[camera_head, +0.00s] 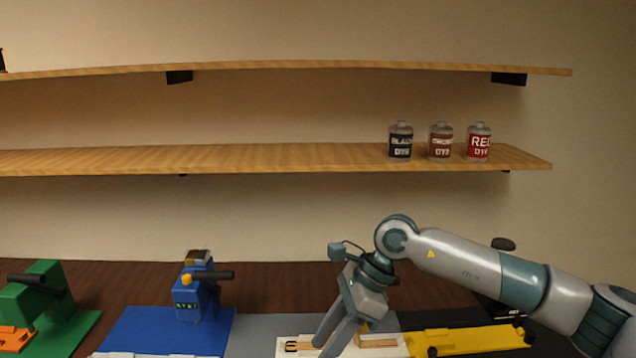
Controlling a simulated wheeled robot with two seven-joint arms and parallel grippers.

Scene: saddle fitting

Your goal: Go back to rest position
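My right arm comes in from the right edge and bends down at its wrist. Its gripper (326,345) points down and left over a white tray (284,352) at the bottom of the view. The fingers lie nearly in line with the camera and run to the bottom edge, so whether they are open or shut is unclear. A brown strap with a buckle (291,346) lies on the tray beside the fingers; contact cannot be told. My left arm and gripper are not in view.
A blue machine (190,295) on a blue mat and a green press (42,295) stand at the left. A yellow piece (465,340) lies on the right. Black (401,142), brown (440,142) and red (478,142) dye bottles stand on the lower wall shelf (250,158).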

